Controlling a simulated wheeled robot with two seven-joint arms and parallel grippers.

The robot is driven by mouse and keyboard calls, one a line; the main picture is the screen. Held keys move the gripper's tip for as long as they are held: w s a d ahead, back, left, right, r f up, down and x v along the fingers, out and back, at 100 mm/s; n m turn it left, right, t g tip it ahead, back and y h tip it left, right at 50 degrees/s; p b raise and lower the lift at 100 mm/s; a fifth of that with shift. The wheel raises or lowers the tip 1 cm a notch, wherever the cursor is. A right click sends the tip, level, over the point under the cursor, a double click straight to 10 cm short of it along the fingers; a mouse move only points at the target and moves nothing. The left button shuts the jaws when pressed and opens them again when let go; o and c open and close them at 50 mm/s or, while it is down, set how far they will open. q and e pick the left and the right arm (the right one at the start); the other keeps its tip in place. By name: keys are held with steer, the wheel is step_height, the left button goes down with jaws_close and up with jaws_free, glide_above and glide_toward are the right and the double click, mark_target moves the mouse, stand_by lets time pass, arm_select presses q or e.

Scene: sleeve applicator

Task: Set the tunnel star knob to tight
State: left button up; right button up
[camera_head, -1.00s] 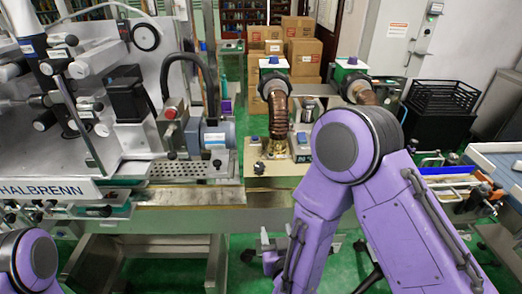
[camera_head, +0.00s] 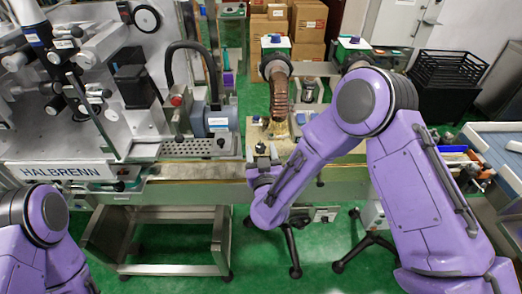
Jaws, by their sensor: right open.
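The tunnel (camera_head: 278,98) is the brown ribbed duct unit behind the conveyor's right part. A small dark knob (camera_head: 260,148), which looks like the star knob, stands at the front left of its base. My right gripper (camera_head: 262,161) is open, just on the near side of this knob, with its fingers pointing away from me. I cannot tell whether the fingers touch the knob or lie around it. The knob's setting is too small to read. My left arm shows at the lower left, but its gripper is out of view.
The labelling machine (camera_head: 75,172) fills the left, with a red button (camera_head: 176,100) and a grey-blue motor (camera_head: 212,122). The conveyor edge (camera_head: 195,190) runs across below the knob. Cardboard boxes (camera_head: 308,22) stand behind. A blue-topped bench (camera_head: 500,155) is at the right.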

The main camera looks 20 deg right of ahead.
steer(key=c, duration=1)
steer(key=shift+c, duration=0.2)
steer(key=shift+a+h, duration=0.1)
steer(key=shift+h, duration=0.2)
